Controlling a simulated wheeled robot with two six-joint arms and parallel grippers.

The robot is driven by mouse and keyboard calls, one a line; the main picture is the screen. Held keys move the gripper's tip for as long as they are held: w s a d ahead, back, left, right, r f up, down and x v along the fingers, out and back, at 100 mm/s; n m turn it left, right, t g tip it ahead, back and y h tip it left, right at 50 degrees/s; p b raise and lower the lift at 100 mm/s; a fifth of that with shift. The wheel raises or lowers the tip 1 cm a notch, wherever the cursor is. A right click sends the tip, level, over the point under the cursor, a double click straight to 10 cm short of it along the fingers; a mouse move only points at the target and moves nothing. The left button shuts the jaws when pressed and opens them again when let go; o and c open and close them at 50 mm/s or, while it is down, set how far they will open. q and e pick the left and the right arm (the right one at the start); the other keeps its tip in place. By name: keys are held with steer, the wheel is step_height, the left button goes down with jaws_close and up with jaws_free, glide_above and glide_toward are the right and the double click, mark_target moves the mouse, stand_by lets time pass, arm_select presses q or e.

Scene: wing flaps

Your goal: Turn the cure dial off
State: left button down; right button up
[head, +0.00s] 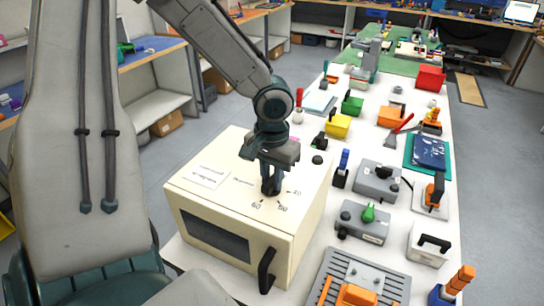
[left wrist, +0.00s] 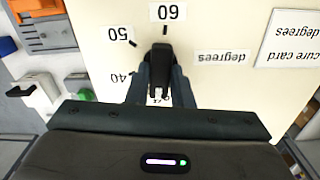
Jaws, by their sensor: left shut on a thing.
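The cream cure oven (head: 200,225) has a dark front window, a black handle, and printed marks on its top. The black dial (left wrist: 160,62) stands on that top, its far end lined up close to the 60 mark (left wrist: 167,13). The 50 mark (left wrist: 121,35) and 40 mark are to the left in the left wrist view; other marks are hidden. My left gripper (head: 270,188) points down onto the dial, its fingers shut on both sides of it; it also shows in the left wrist view (left wrist: 160,88). My right gripper is not in view.
A small black knob (head: 317,160) is on the oven top, right of my left gripper. A cure card (head: 206,176) lies on the top at left. The white table to the right is crowded with grey boxes, a green-knobbed unit (head: 364,222) and several tools.

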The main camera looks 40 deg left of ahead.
mark_target(272, 180)
arm_select(q)
steer(key=shift+n, duration=0.7)
steer(key=c, duration=1.3)
jaws_free()
step_height(272, 180, up, 11)
steer(key=shift+f+b, duration=0.1)
steer(key=shift+b, duration=0.4)
